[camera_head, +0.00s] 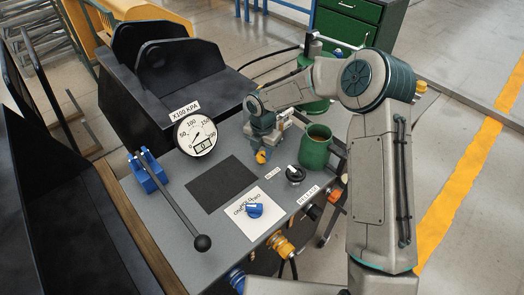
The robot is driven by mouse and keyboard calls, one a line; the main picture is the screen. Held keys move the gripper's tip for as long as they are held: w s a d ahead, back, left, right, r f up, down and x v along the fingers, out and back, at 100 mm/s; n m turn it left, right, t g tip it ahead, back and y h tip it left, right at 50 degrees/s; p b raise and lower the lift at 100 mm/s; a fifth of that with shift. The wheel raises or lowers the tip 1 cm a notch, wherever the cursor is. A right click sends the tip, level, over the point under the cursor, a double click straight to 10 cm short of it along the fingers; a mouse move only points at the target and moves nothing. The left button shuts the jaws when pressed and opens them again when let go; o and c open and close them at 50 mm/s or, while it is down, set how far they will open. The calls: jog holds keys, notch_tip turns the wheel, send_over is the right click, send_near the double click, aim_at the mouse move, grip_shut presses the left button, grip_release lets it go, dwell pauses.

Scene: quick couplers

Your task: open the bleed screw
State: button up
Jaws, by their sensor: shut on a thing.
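My gripper (263,141) points down at the panel beside the BLEED label (272,172). It is shut on a small yellow-orange piece, which I take to be the bleed screw (261,157). Only the lower part of this piece shows below the fingers; its upper part and the exact grip are hidden. A black knob with a white mark (295,175) stands just right of the label, apart from my gripper. The pressure gauge (196,135) stands upright at the left of the panel, with its digital display appearing to read 0.
A green cup (315,147) stands close to the right of my gripper. A blue knob (254,210) sits on a white plate at the front. A long black-ended lever (178,205) slants across the left side. A flat dark patch (221,184) lies mid-panel.

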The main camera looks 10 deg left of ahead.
aim_at(262, 154)
jog(key=o, duration=1)
jog(key=shift+c, duration=0.2)
notch_tip(262, 154, up, 14)
jog(key=b, duration=0.1)
